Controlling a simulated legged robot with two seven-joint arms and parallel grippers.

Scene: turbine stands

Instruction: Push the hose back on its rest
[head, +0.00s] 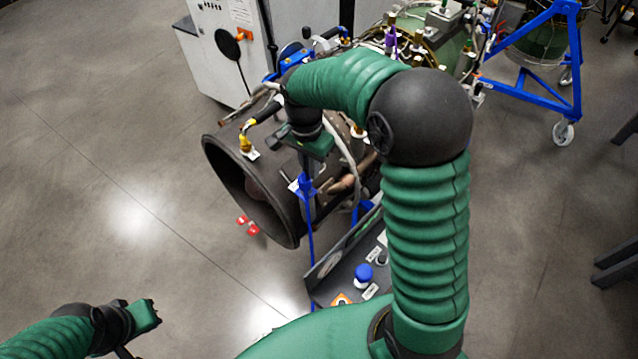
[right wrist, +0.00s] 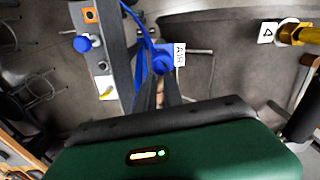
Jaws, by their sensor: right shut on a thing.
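My right gripper (head: 303,172) is beside the open end of the dark turbine casing (head: 222,160). In the right wrist view its two dark fingers (right wrist: 160,80) close at a blue fitting (right wrist: 162,62) with a white tag (right wrist: 180,55). A thin blue hose (right wrist: 138,68) runs beside the fitting. In the head view the blue fitting (head: 304,187) shows just under the gripper, with a thin blue line (head: 311,255) hanging below it. I cannot make out the rest. My left gripper (head: 145,318) is at the lower left, far from the turbine, its fingers mostly hidden.
A dark panel (head: 325,262) with a blue knob (head: 363,273) stands just right of the hanging line. A yellow fitting (head: 246,145) sits on the casing rim. A white cabinet (head: 215,60) and a blue wheeled stand (head: 575,60) are behind. The left floor is mostly clear.

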